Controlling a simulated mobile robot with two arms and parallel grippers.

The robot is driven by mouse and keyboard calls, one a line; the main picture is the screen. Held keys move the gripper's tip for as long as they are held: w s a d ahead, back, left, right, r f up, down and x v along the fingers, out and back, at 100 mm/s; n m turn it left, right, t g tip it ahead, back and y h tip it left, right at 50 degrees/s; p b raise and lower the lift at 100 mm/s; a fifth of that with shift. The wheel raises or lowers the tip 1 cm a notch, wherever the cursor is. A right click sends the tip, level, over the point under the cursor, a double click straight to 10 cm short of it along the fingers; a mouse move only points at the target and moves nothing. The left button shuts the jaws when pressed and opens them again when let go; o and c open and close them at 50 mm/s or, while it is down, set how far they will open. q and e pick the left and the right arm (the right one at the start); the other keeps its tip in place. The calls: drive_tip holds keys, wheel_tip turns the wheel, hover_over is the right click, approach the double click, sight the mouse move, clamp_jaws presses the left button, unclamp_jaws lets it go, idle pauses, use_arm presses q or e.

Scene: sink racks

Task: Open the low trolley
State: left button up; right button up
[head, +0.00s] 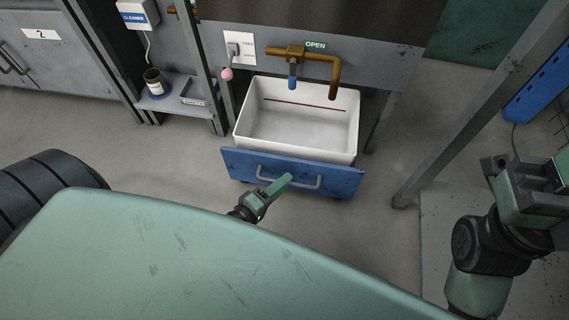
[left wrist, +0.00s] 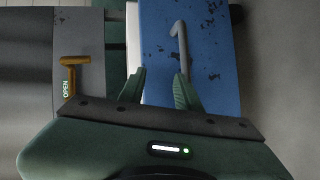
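The low trolley is a white tub (head: 300,128) with a scuffed blue front panel (head: 335,179) and a grey bar handle (head: 318,184). It stands out in front of the grey unit, under a brown tap. My left gripper (head: 278,184) is at the handle's left part in the head view. In the left wrist view its two fingers (left wrist: 160,86) are spread apart, with the blue panel (left wrist: 205,50) beyond. The handle (left wrist: 180,45) reaches down to the right finger; I cannot tell whether they touch. My right gripper (head: 528,180) is at the right, away from the trolley; its fingers are unclear.
A brown tap (head: 310,60) hangs over the tub, below an OPEN label (head: 316,45). A grey post (head: 470,110) stands to the right. Floor in front of the trolley is clear.

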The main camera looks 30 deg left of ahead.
use_arm(q)
drive_tip(key=s, duration=0.1)
drive_tip(key=s+f, duration=0.1)
drive_tip(key=s, duration=0.2)
drive_tip(key=shift+s+a+f, duration=0.15)
drive_tip(key=shift+s+f, duration=0.1)
drive_tip(key=shift+s, duration=0.1)
idle(0.4)
